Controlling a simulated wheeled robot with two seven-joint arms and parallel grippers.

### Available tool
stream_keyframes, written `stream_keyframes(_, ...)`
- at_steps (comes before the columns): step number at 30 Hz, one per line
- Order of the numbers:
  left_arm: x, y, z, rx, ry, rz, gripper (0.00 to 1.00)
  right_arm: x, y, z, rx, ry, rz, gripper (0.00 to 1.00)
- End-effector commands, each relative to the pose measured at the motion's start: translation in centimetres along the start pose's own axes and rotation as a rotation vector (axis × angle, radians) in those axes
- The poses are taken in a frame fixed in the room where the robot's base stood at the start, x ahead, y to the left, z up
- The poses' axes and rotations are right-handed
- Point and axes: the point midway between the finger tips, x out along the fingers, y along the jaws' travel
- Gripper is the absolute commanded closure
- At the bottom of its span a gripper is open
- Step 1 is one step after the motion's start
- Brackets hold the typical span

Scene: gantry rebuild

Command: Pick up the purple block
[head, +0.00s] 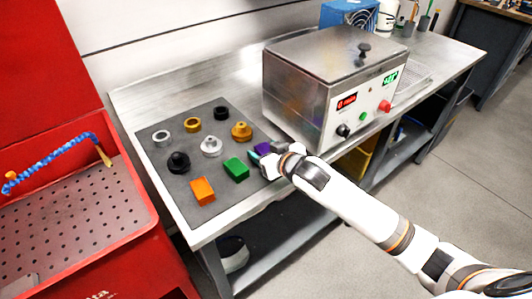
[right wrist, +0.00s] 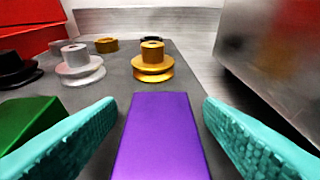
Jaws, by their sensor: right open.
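The purple block (head: 261,148) lies at the right edge of the dark mat (head: 210,185), mostly hidden behind my right gripper (head: 264,155). In the right wrist view the purple block (right wrist: 161,140) sits between the two teal fingers of my right gripper (right wrist: 160,104). The gripper is open, with a gap visible on both sides of the block. My left gripper is not in view.
A green block (head: 236,169) lies close to the left, with an orange block (head: 202,191) beyond it. A gold knobbed part (head: 241,131) and several other round parts stand on the mat. A metal bath unit (head: 310,85) stands close by on the right.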

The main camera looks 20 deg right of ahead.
Motion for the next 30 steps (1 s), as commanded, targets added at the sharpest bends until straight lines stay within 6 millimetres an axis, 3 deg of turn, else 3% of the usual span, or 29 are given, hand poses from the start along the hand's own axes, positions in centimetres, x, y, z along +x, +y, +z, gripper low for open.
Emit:
stream_keyframes(2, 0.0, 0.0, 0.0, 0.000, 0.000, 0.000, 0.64, 0.0, 0.0, 0.0, 0.000, 0.000, 0.000, 0.41)
stream_keyframes(11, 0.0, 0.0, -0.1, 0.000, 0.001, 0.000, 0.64, 0.0, 0.0, 0.0, 0.000, 0.001, 0.000, 0.91)
stream_keyframes(20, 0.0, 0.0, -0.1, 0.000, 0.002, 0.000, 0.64, -0.2, 0.0, 0.6, 0.000, -0.002, 0.000, 0.91)
stream_keyframes(30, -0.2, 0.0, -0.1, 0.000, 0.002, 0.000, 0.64, -2.6, 0.0, 6.5, -0.001, -0.007, 0.000, 0.91)
